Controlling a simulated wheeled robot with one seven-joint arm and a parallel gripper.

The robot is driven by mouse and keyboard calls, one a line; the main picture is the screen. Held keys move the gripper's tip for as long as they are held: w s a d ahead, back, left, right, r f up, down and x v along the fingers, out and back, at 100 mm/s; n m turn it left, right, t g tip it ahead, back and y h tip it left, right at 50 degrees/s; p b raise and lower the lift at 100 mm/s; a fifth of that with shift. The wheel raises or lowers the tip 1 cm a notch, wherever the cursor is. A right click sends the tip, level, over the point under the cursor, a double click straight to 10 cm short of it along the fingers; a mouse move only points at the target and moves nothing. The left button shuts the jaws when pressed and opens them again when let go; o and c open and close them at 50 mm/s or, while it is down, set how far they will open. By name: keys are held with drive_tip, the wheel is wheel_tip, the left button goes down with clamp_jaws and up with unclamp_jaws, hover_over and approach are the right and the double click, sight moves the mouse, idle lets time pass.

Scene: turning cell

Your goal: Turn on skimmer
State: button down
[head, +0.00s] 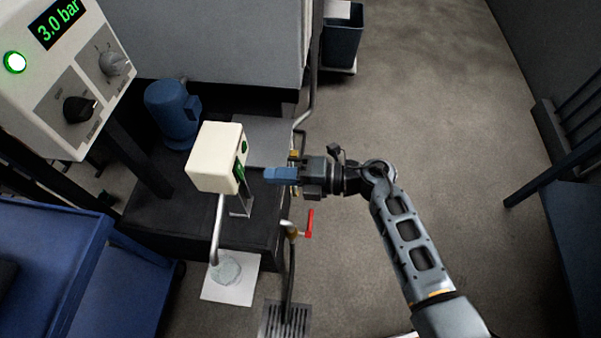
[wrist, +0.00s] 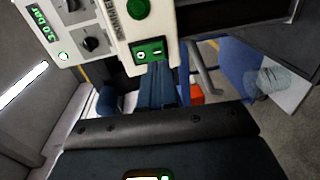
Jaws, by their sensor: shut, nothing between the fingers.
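The skimmer is a cream box (head: 213,160) on a post, left of my gripper in the head view. Its front carries a green switch plate (head: 239,172) with a round green part above it. In the wrist view, the box (wrist: 163,18) has partly visible lettering, and its green plate (wrist: 147,51) has two small buttons marked in white. My gripper (head: 267,174) is shut and empty, its blue fingers pointing at the plate with a short gap in the head view. In the wrist view the fingertips (wrist: 158,68) overlap the plate's lower edge; contact cannot be told.
A control panel (head: 56,98) with a lit 3.0 bar display and two knobs stands at upper left. A red-handled valve (head: 309,223) is below my gripper. A blue motor (head: 172,113) sits behind the skimmer. The floor (head: 430,120) to the right is clear.

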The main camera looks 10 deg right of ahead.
sight(243, 175)
drive_tip(key=shift+x, duration=2.25)
drive_tip(key=shift+w+a+f, duration=0.1)
drive_tip(key=shift+a, duration=0.15)
drive_tip(key=shift+d, duration=0.1)
